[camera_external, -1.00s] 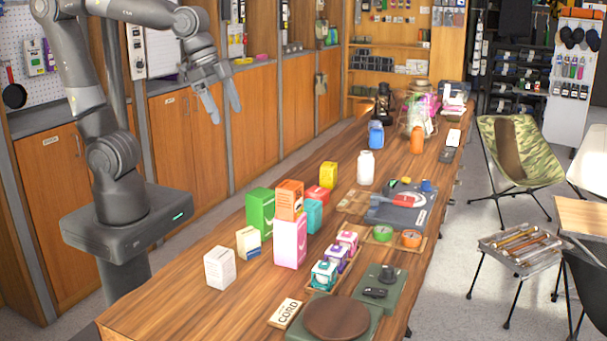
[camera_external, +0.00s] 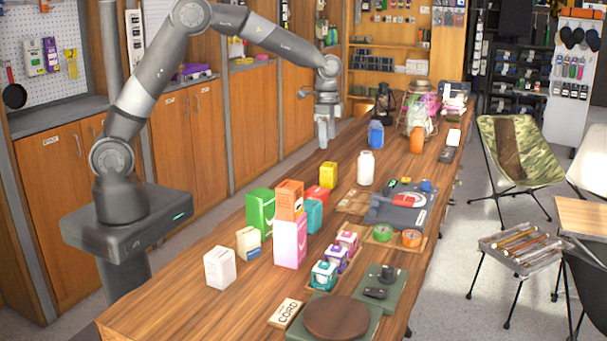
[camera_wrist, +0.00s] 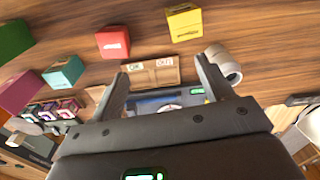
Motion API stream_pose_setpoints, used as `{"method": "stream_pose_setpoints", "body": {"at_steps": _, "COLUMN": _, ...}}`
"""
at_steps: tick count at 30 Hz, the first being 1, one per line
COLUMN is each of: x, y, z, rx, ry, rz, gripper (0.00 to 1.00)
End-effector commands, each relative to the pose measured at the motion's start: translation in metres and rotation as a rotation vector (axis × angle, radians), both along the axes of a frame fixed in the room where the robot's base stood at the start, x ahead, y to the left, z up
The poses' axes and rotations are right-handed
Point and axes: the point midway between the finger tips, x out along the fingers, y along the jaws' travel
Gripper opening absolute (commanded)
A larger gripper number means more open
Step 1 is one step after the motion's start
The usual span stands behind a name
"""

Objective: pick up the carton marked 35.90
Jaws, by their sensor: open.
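Several cartons stand on the wooden counter, and no price mark 35.90 is readable on any of them. They are a yellow one (camera_external: 328,175), a red one (camera_external: 317,195), a teal one (camera_external: 312,216), an orange one (camera_external: 289,200), a green one (camera_external: 260,212), a pink one (camera_external: 290,241), a cream one (camera_external: 248,242) and a white one (camera_external: 219,268). My gripper (camera_external: 324,140) is open and empty, pointing down above the counter's far left side, beyond the yellow carton. The wrist view shows the yellow carton (camera_wrist: 184,22) and red carton (camera_wrist: 112,42) ahead of its spread fingers.
A white bottle (camera_external: 366,168) and a blue container (camera_external: 376,134) stand near my gripper. A lantern (camera_external: 384,103) is farther back. A tray of small boxes (camera_external: 322,289) lies at the front right. Bare wood (camera_external: 180,305) shows at the front left.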

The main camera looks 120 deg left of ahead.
Motion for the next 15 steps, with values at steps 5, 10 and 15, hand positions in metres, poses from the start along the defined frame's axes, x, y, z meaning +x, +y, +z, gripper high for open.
{"method": "stream_pose_setpoints", "body": {"at_steps": 5, "x": -0.009, "y": 0.037, "z": -0.030, "rx": -0.022, "ry": 0.023, "rz": 0.007, "gripper": 0.73}}
{"method": "stream_pose_setpoints", "body": {"at_steps": 10, "x": -0.012, "y": 0.045, "z": -0.047, "rx": -0.028, "ry": 0.029, "rz": 0.008, "gripper": 0.73}}
{"method": "stream_pose_setpoints", "body": {"at_steps": 15, "x": -0.012, "y": 0.045, "z": -0.075, "rx": -0.028, "ry": 0.029, "rz": 0.007, "gripper": 0.73}}
